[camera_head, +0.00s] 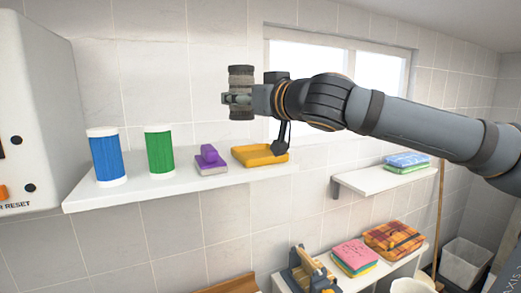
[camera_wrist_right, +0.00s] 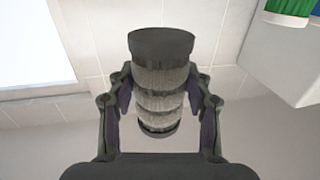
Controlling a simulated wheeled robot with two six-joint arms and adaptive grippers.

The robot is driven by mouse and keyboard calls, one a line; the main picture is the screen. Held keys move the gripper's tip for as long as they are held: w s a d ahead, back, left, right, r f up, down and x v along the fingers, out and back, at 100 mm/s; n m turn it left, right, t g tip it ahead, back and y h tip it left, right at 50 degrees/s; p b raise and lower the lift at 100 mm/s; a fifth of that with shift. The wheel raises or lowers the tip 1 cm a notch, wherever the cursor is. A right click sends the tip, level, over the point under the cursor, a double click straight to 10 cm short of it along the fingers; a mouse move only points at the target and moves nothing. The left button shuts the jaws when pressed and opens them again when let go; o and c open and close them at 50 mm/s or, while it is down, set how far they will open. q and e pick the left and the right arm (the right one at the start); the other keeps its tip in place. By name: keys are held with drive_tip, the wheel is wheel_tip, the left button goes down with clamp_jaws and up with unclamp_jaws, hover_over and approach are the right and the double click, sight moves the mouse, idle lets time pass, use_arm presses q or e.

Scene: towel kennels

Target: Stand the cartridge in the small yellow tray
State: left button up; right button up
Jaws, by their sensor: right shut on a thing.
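The cartridge (camera_head: 241,77) is a grey ribbed cylinder with dark end caps. My right gripper (camera_head: 238,99) is shut on it and holds it upright in the air, above and a little left of the small yellow tray (camera_head: 262,154). In the right wrist view the cartridge (camera_wrist_right: 161,85) stands between the two fingers (camera_wrist_right: 160,100). The tray lies on the white upper shelf, and part of my right wrist hides its right end. My left gripper is not in view.
On the upper shelf (camera_head: 130,199), left of the tray, stand a purple-handled block (camera_head: 210,160), a green cylinder (camera_head: 159,150) and a blue cylinder (camera_head: 108,157). A lower shelf (camera_head: 385,178) at right holds folded cloths (camera_head: 407,161). Folded towels (camera_head: 355,255) lie on a bench below.

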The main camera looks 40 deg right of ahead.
drive_tip(key=w+d+f+b, duration=0.1)
drive_tip(key=d+f+b, duration=0.1)
drive_tip(key=w+d+f+b, duration=0.1)
drive_tip(key=d+f, duration=0.1)
drive_tip(key=w+d+f+b, duration=0.1)
drive_tip(key=d+f+b, duration=0.1)
drive_tip(key=d+f, duration=0.1)
drive_tip(key=shift+w+b, duration=0.3)
drive_tip(key=shift+d, duration=0.15)
drive_tip(key=shift+s, duration=0.1)
drive_tip(key=f+b, duration=0.4)
drive_tip(key=shift+d, duration=0.35)
drive_tip(key=shift+w+d+f, duration=0.1)
drive_tip(key=shift+w+f, duration=0.05)
drive_tip(key=shift+w, duration=0.05)
drive_tip(key=shift+r, duration=0.2)
drive_tip(key=shift+s+f, duration=0.15)
drive_tip(key=o, duration=1.2)
